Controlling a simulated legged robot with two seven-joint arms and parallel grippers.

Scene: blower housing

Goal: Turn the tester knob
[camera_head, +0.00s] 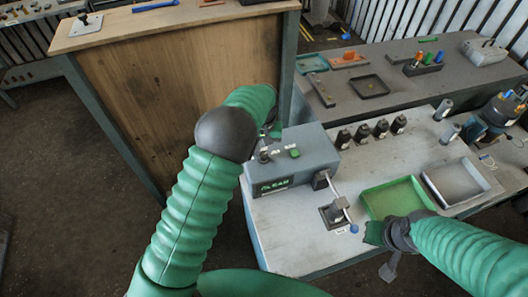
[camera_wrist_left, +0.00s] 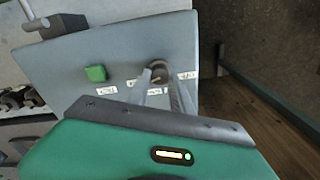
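The tester is a grey box (camera_head: 312,150) on the light workbench, with a green button (camera_head: 294,153) on its top. A small dark knob (camera_head: 264,157) stands near the box's left end. In the left wrist view, the knob (camera_wrist_left: 157,68) is beyond the fingers, close to white labels, with the green button (camera_wrist_left: 95,73) to its left. My left gripper (camera_wrist_left: 160,80) has its fingers apart, with the tips at either side of the knob; contact cannot be told. In the head view my arm partly hides this gripper. My right gripper (camera_head: 390,268) hangs by the bench's front edge, its fingers unclear.
A lever with a blue ball (camera_head: 354,229) stands in front of the box. A green tray (camera_head: 395,198) and a grey tray (camera_head: 455,181) lie to the right. A wooden panel (camera_head: 150,100) rises at left.

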